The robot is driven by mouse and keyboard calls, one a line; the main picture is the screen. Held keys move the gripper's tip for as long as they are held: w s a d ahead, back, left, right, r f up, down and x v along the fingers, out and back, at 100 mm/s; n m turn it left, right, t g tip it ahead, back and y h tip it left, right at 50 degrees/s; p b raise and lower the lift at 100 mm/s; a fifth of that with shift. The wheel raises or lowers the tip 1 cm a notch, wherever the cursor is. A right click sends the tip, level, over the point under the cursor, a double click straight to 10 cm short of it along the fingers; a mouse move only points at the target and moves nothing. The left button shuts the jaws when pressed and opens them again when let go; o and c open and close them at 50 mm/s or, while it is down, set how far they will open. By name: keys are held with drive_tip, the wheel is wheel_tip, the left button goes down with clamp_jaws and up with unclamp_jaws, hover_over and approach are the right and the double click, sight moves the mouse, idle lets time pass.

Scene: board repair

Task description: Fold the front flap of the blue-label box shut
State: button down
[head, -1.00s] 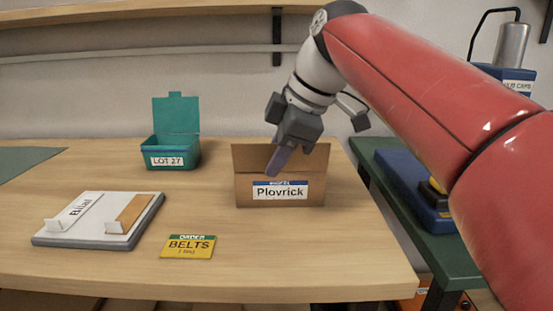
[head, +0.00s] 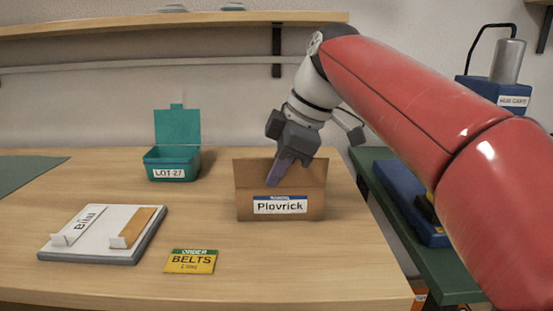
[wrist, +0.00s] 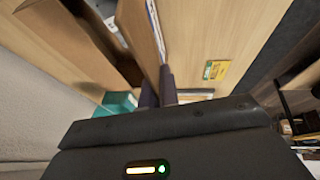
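The blue-label box (head: 244,208), brown cardboard marked Plovrick, stands near the table's right side. A brown flap panel (head: 314,174) rises above its labelled front wall, so the box is not flat on top. My gripper (head: 274,184) is over the box, its fingers pointing down in front of that panel, tips near the front wall's top edge. Contact cannot be told. In the wrist view the dark fingers (wrist: 158,88) lie close together, and a cardboard panel (wrist: 138,25) runs up from near them. The box's inside is hidden in the head view.
A teal open bin (head: 172,158) marked LOT 27 stands at the back left. A white tray (head: 90,238) with cards lies front left, and a yellow BELTS card (head: 191,262) front centre. Blue equipment (head: 400,200) is on the green bench at right. Bare tabletop surrounds the box.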

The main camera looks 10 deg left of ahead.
drive_tip(key=p, duration=0.1)
drive_tip(key=r+g+p, duration=0.1)
drive_tip(key=p, duration=0.1)
drive_tip(key=shift+w, duration=0.25)
drive_tip(key=p, duration=0.1)
drive_tip(key=g+p, duration=0.1)
drive_tip(key=shift+w+a+f+m+h+p, duration=0.1)
drive_tip(key=shift+w+m+h+p, duration=0.1)
drive_tip(key=shift+m+h+p, duration=0.15)
drive_tip(key=shift+w+a+f+g+h+p, duration=0.1)
drive_tip(key=shift+w+f+g+h+p, duration=0.15)
drive_tip(key=shift+g, duration=0.3)
drive_tip(key=shift+w+f+g+h+p, duration=0.15)
drive_tip(key=shift+g+p, duration=0.2)
drive_tip(key=shift+g, duration=0.2)
drive_tip(key=shift+s, duration=0.1)
drive_tip(key=c, duration=2.1)
unclamp_jaws()
drive_tip(key=o, duration=0.5)
drive_tip(key=shift+c, duration=0.2)
